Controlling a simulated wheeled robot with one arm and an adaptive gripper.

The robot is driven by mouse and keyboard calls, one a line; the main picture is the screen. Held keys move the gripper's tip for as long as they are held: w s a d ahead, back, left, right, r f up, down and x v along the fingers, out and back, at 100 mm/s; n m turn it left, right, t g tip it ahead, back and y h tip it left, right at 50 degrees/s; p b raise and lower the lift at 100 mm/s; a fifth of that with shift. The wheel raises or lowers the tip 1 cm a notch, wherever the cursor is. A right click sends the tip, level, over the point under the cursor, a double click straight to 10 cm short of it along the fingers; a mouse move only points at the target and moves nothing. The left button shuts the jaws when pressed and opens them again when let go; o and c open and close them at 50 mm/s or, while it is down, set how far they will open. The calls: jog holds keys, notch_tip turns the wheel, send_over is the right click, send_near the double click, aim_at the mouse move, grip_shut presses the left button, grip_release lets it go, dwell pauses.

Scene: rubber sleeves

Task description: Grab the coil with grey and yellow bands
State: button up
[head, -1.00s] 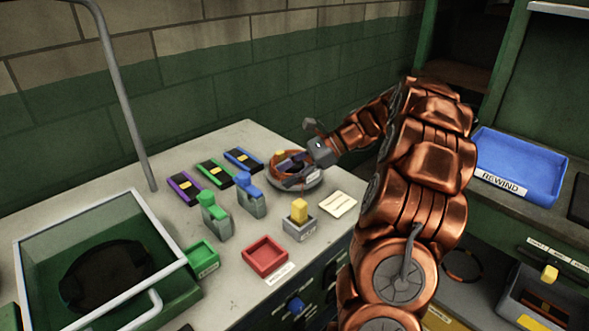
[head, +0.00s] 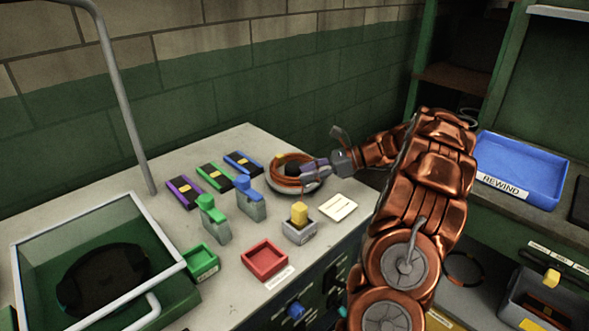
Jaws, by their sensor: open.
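An orange-brown coil (head: 279,174) lies on a round grey dish (head: 283,189) at the back right of the table. Nothing shows held between the fingers.
Purple, green and blue flat cases lie left of the dish. Green (head: 215,219) and blue (head: 250,197) upright blocks, a yellow-topped grey block (head: 299,223) and a red tray (head: 265,258) stand in front. A blue REWIND tray (head: 522,168) is at right. A wall is behind.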

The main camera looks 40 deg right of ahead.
aim_at(295, 178)
jog(key=x, duration=0.3)
jog(key=shift+w+a+f, duration=0.1)
jog(key=shift+a+f, duration=0.05)
jog(key=shift+c, duration=0.3)
grip_shut()
